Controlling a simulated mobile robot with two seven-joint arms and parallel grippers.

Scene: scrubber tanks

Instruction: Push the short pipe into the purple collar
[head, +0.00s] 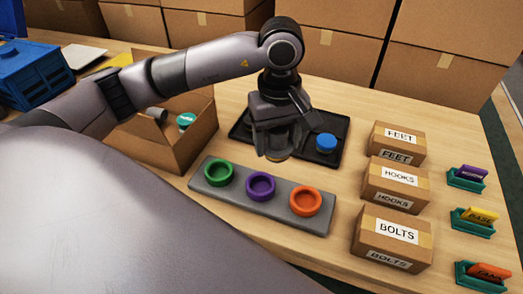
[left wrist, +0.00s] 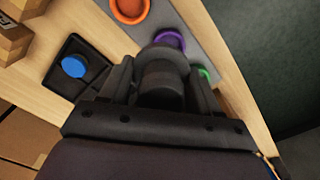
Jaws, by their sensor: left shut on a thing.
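My left gripper (head: 275,143) points down and is shut on a grey pipe. The pipe's lower end (head: 278,156) shows below the fingers in the head view, and the pipe (left wrist: 162,82) sits between the fingers in the left wrist view. The purple collar (head: 260,186) is the middle ring on a grey plate (head: 231,203). The held pipe is apart from it, above and behind it in the head view. In the left wrist view the pipe and gripper partly hide the purple collar (left wrist: 172,38). My right gripper is not in view.
A green collar (head: 219,173) and an orange collar (head: 305,201) flank the purple one. A black tray (head: 334,157) with a blue-topped piece (head: 326,142) lies behind. An open carton (head: 184,150) stands left; labelled boxes (head: 396,183) stand right.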

